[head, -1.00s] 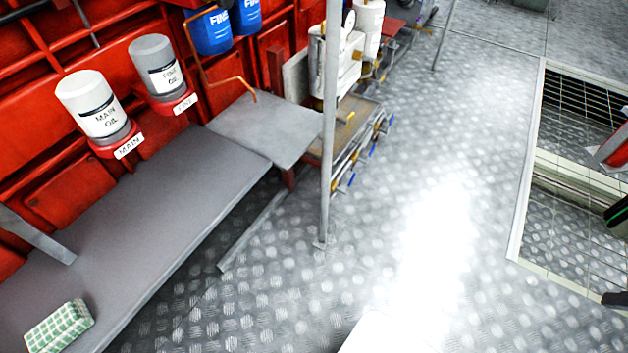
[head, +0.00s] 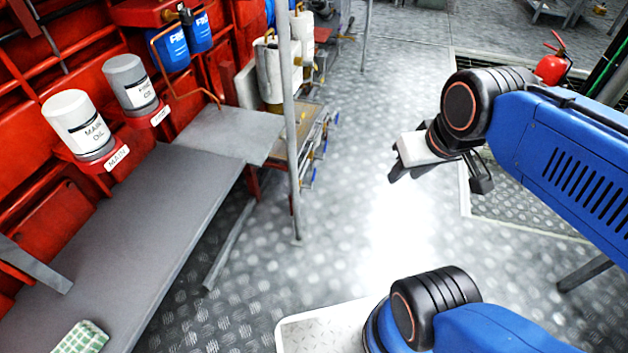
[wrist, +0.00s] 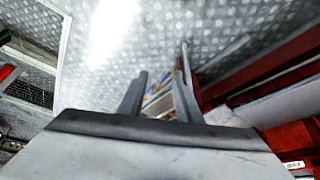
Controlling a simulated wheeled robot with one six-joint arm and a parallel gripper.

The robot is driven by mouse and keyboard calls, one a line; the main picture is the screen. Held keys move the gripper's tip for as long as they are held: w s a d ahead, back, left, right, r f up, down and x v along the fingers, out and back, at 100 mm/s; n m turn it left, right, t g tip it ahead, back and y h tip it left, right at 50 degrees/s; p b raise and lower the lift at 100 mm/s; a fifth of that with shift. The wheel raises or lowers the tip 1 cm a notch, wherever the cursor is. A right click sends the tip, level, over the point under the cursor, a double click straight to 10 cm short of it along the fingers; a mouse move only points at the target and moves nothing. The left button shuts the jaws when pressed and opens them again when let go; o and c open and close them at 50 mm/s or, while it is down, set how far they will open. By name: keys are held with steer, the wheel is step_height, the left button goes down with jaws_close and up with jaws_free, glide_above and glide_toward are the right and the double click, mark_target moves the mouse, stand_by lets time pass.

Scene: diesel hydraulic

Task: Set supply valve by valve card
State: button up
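A row of small valves with blue levers (head: 313,172) runs along pipes beside a low bench at the middle of the head view. The levers are too small to read their settings. I cannot make out a valve card or tell which valve is the supply valve. My gripper (head: 399,172) is in the air over the floor, to the right of the valves and apart from them. In the wrist view its two dark fingers (wrist: 160,82) stand apart with nothing held between them. Part of the valve row shows blurred beyond the gap.
An upright grey post (head: 292,130) stands just in front of the valve row. The floor at centre is clear.

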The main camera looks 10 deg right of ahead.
steer(key=shift+o, duration=0.2)
steer(key=w+a+f+m+g+y, duration=0.15)
steer(key=w+f+m+y, duration=0.35)
steer(key=w, duration=0.5)
steer(key=w+a+f+m+g+y, duration=0.1)
steer(key=w+f+m+g+y, duration=0.15)
steer(key=w+f+m, duration=0.55)
steer(key=w+a+f+m+g+y, duration=0.1)
steer(key=w+f+m+g+y, duration=0.25)
steer(key=w, duration=0.85)
steer(key=w+d+f+m+t+y, duration=0.2)
steer(key=w+d+f+m, duration=0.15)
steer(key=w+f, duration=0.4)
steer(key=w+d+f+m+t+y, duration=0.25)
steer(key=w+f+m, duration=0.2)
steer(key=f, duration=0.55)
steer(key=m+t, duration=0.7)
steer(key=m, duration=0.3)
glide_toward(314, 174)
steer(key=x, duration=1)
steer(key=shift+w+d+f, duration=0.15)
steer(key=shift+w+f, duration=0.05)
steer(key=shift+f, duration=0.2)
